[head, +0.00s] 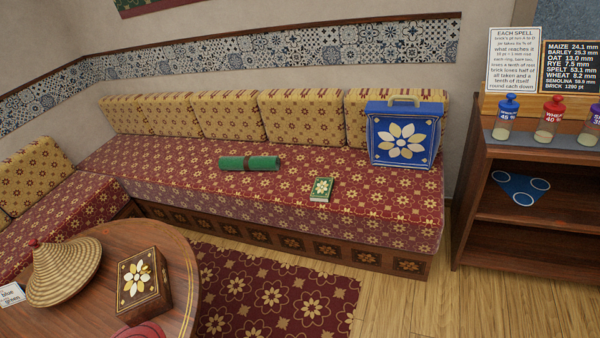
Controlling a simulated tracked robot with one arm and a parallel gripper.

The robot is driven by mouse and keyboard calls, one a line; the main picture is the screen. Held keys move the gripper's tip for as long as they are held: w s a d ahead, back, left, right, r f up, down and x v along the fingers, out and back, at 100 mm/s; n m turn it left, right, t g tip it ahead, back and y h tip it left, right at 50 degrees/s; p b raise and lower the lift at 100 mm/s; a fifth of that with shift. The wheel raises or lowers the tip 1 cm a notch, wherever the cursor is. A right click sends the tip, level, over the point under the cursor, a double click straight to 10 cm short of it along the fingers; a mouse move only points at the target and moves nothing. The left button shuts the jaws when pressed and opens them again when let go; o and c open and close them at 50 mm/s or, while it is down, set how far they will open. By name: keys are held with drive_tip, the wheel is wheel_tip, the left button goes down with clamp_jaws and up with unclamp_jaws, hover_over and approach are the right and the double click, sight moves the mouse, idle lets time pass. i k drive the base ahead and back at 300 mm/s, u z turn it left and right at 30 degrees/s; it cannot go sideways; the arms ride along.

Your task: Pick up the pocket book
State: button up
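A small green book with a cream flower on its cover (321,188) lies flat on the red patterned bench seat (230,203), near its front edge and right of the middle. It looks like the pocket book. Nothing covers it. My gripper does not show in the head view.
A rolled green cloth (249,163) lies left of the book; a blue flowered case (404,135) stands right. A round table (185,290) at front left holds a woven cone (65,272) and a wooden box (143,284). A shelf (530,200) stands right. Wooden floor (400,305) is clear.

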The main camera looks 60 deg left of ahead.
sight(321, 189)
drive_tip(key=u, duration=0.45)
drive_tip(key=i, duration=1.1)
drive_tip(key=u, duration=1.2)
drive_tip(key=i, duration=0.65)
drive_tip(key=u, duration=0.35)
drive_tip(key=k, duration=0.9)
drive_tip(key=u, duration=0.2)
drive_tip(key=i, duration=0.9)
drive_tip(key=z, duration=0.1)
